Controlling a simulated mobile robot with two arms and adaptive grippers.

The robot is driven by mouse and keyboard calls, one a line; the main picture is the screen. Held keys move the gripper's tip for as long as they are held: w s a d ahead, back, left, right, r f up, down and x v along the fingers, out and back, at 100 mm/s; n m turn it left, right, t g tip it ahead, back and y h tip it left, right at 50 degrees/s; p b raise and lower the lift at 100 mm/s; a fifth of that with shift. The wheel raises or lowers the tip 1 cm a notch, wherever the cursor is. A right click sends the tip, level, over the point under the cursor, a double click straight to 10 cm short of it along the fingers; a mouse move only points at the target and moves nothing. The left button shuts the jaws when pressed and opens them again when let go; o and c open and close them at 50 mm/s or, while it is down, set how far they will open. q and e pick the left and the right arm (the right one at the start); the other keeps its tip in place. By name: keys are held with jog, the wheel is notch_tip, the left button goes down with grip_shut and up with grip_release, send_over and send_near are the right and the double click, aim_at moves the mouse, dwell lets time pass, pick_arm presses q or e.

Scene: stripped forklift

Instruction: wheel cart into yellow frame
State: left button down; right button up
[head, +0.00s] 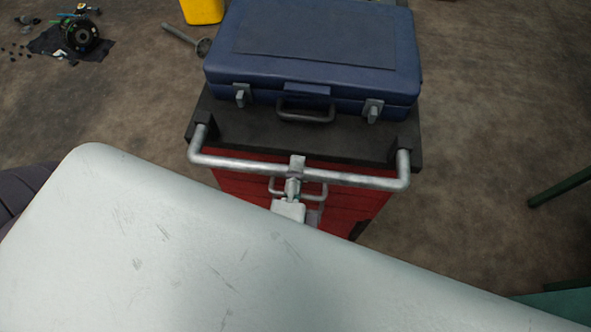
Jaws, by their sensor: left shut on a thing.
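A red cart (348,212) with a black top (350,136) stands in front of me. A grey metal push handle (345,179) runs across its near side. My left gripper (296,168) is shut on the middle of this handle bar. A closed blue case (315,42) with two grey latches lies on the cart's top. A yellow thing (203,10) shows at the upper edge, beyond the cart to the left; I cannot tell whether it is part of the yellow frame. My right gripper is out of view. My own pale body hides the cart's lower near side.
A metal rod-like part (184,38) lies on the floor left of the case. A dark mat (48,42) with a round black part (80,34) and small pieces is at the upper left. Green bars (562,187) stand at the right edge.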

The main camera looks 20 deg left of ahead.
pick_arm(q)
jog(key=shift+w+a+f, duration=0.15)
jog(key=shift+w+f, duration=0.05)
jog(key=shift+w, duration=0.25)
jog(key=c, duration=1.1)
grip_release()
jog(key=shift+o, duration=0.7)
jog(key=shift+s+r, duration=0.1)
jog(key=v, duration=0.8)
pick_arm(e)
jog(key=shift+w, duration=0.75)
pick_arm(q)
jog(key=shift+s+r, duration=0.1)
jog(key=shift+r, duration=0.05)
